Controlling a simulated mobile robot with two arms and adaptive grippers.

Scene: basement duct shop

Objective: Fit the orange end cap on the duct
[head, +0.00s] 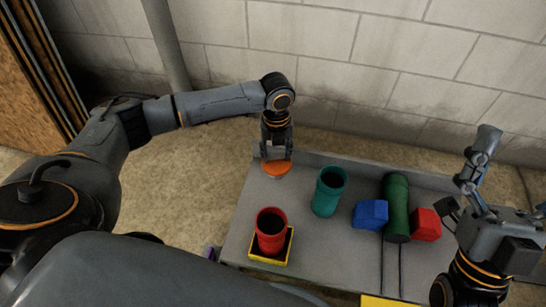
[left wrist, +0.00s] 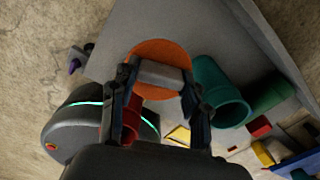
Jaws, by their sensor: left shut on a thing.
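My left gripper (head: 276,156) is shut on the orange end cap (head: 276,169), over the back left of the grey table (head: 240,230). In the left wrist view the cap (left wrist: 158,53) is a flat orange disc with a grey block (left wrist: 160,75) between the fingers. I cannot tell whether the cap touches the table. A teal open-topped tube (head: 328,191) stands to its right, apart from it. A red open tube (head: 271,230) stands in a yellow square tray (head: 268,262). A dark green tube (head: 397,208) lies farther right. My right gripper (head: 463,175) is open and empty.
A blue block (head: 371,214) and a red block (head: 427,225) sit on either side of the dark green tube. Two thin dark rods run towards the table's front. A block wall (head: 300,60) with a grey pipe rises behind. Bare table lies between cap and teal tube.

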